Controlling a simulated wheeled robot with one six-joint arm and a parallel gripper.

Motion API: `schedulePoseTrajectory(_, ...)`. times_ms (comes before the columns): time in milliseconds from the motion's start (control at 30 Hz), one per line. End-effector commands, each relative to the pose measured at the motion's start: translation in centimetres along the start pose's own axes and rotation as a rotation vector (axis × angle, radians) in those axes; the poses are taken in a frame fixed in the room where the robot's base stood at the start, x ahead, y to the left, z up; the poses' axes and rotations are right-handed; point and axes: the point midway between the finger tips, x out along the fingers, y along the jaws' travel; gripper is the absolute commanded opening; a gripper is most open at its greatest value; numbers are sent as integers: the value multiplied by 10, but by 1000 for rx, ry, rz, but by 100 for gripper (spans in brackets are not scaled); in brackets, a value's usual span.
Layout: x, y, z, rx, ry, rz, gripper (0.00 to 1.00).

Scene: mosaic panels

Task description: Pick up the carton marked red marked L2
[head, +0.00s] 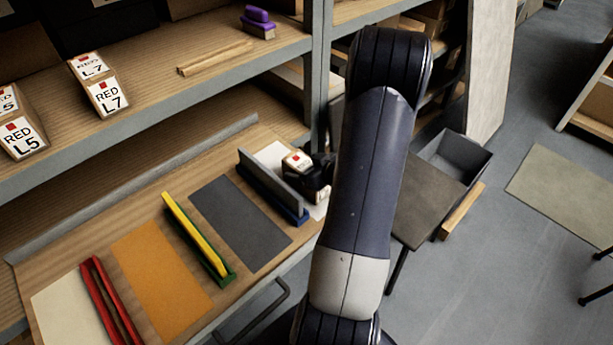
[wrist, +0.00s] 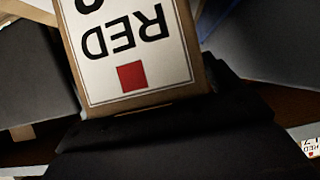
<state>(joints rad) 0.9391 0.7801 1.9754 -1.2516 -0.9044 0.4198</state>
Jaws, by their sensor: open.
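A small brown carton (head: 297,161) with a white label and a red square is at my gripper (head: 316,178), by the far end of the lower board in the head view. In the wrist view this carton (wrist: 128,48) fills the upper middle. Its label reads RED upside down; the second line is mostly cut off, so I cannot confirm L2. The dark gripper body (wrist: 165,135) lies just below it. My gripper is open; I cannot tell whether its fingers touch the carton. My arm hides part of this area.
Cartons marked RED L7 (head: 106,96) and RED L5 (head: 20,137) stand on the upper shelf. A blue-and-grey divider (head: 272,188) stands beside my gripper. A yellow-and-green divider (head: 198,238) and a red divider (head: 108,300) stand nearer. A grey bin (head: 455,160) is at right.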

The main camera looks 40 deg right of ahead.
Motion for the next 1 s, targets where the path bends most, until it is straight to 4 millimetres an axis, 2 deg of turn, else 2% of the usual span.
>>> schedulePoseTrajectory(67,0,0,0,0,0,0,81)
schedulePoseTrajectory(900,0,0,0,0,0,0,12)
schedulePoseTrajectory(1000,-1,0,-2,-1,4,1,10)
